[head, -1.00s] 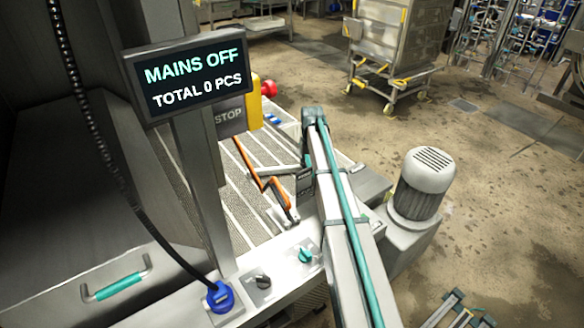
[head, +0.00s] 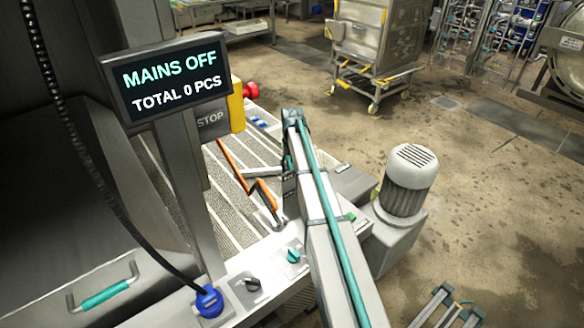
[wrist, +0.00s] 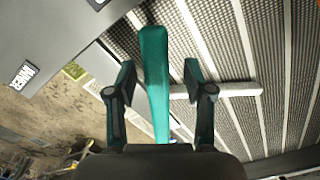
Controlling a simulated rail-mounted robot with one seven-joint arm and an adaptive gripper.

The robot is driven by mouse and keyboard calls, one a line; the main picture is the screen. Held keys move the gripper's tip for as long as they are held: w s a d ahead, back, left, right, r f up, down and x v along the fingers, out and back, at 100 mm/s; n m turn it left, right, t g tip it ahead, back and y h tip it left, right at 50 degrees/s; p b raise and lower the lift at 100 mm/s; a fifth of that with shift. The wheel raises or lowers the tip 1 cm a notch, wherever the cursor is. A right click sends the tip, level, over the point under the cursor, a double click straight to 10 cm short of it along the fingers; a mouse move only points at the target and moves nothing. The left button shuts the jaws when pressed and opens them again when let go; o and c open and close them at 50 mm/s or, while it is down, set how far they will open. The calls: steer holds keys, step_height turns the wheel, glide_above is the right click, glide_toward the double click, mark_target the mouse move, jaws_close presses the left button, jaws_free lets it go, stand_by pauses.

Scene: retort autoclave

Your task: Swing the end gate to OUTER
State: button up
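The end gate seems to be the pale bar (head: 262,172) over the ribbed conveyor, beside my arm in the head view; I cannot be sure. A pale bar (wrist: 232,90) also crosses the slats in the wrist view. A teal upright grip (wrist: 155,75) stands between the two teal-padded fingers of my gripper (wrist: 158,80), with gaps on both sides. My gripper is open around it. In the head view my arm mostly hides the gripper. A dark label plate (wrist: 26,73) lies left in the wrist view; its word is hard to read.
An orange bent lever (head: 238,170) lies over the conveyor (head: 195,165). A screen (head: 165,80) reads MAINS OFF, TOTAL 0 PCS, above a STOP sign (head: 212,120). Knobs (head: 293,256) line the front ledge. A motor (head: 406,180) stands right of my arm.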

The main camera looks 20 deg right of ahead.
step_height(320, 180, up, 12)
stand_by(0.7)
